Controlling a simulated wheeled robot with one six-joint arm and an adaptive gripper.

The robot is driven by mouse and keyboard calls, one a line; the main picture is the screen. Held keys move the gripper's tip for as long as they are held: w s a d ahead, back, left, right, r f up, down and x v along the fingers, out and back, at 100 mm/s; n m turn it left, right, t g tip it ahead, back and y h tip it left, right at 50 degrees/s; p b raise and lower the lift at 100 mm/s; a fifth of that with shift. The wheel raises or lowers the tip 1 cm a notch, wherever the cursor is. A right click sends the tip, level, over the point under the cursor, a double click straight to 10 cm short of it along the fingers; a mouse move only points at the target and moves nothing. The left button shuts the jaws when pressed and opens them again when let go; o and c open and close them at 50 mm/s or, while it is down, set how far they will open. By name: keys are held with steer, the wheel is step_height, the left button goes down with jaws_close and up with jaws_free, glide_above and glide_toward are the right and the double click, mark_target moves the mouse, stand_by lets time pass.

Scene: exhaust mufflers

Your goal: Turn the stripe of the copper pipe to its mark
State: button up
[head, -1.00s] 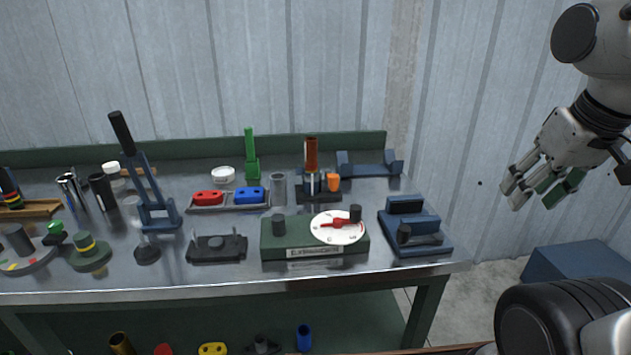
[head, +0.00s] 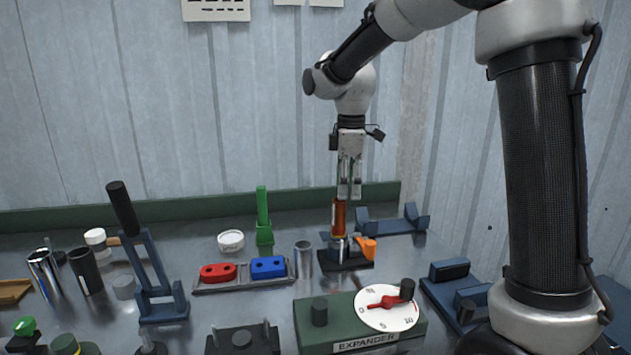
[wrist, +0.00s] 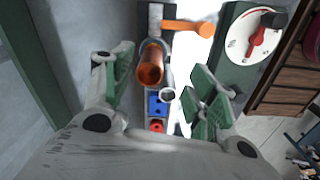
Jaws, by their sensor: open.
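The copper pipe (head: 339,218) stands upright in a dark clamp stand (head: 345,261) with an orange lever (head: 368,246). My gripper (head: 349,191) points down just above the pipe's top. In the wrist view the pipe (wrist: 150,66) shows its open end between the spread green-padded fingers of my gripper (wrist: 157,90), and neither finger visibly touches it. The orange lever also shows in the wrist view (wrist: 188,27). A pale line shows on the pipe's side in the head view, too small to read surely as the stripe. I cannot make out the mark.
A green expander box (head: 310,310) with a white dial (head: 385,318) stands in front. A grey tube (head: 303,258) and a tray with red (head: 218,272) and blue (head: 268,267) blocks are left of the stand. A blue cradle (head: 392,224) is behind right.

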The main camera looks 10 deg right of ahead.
mark_target(339, 213)
steer(key=shift+w+a+f+n, duration=0.3)
steer(key=shift+w+a+f, duration=0.05)
steer(key=shift+w+a, duration=0.25)
steer(key=shift+w+a+f, duration=0.15)
steer(key=shift+a+f, duration=0.05)
steer(key=shift+f, duration=3.7)
steer(key=c, duration=1.2)
steer(key=n, duration=0.6)
steer(key=shift+c, duration=0.2)
steer(key=n, duration=0.6)
